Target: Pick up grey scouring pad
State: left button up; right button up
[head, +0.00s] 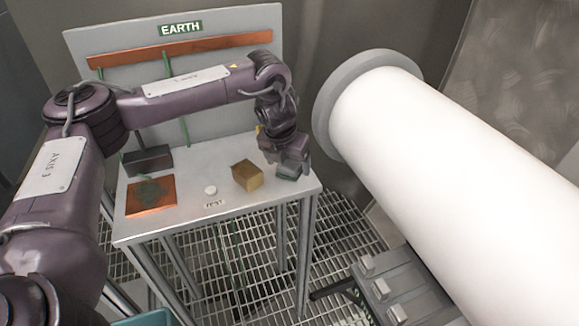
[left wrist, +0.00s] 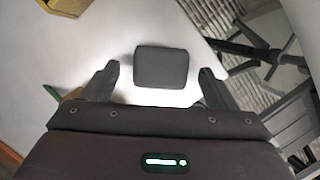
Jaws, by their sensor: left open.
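The grey scouring pad (left wrist: 162,67) is a dark grey rounded block on the pale table top. In the left wrist view it lies between and slightly ahead of my two fingertips, with a gap on each side. In the head view the pad (head: 287,174) shows at the table's right end, partly hidden by my left gripper (head: 292,163). My left gripper reaches down over it, open and empty; its fingers also show in the left wrist view (left wrist: 158,74). My right gripper is not in view.
A tan box (head: 247,175) stands left of the pad, with a small white round thing (head: 211,190) beyond. A copper plate (head: 150,196) and a dark box (head: 147,160) are at the table's left. A large white cylinder (head: 460,165) stands close on the right.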

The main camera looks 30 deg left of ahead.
pick_arm(q)
jog(key=shift+w+f, duration=0.15)
jog(key=shift+f, duration=0.35)
jog(key=shift+w+f, duration=0.1)
jog(key=shift+f, duration=0.05)
jog(key=shift+c, duration=0.8)
jog(key=c, duration=1)
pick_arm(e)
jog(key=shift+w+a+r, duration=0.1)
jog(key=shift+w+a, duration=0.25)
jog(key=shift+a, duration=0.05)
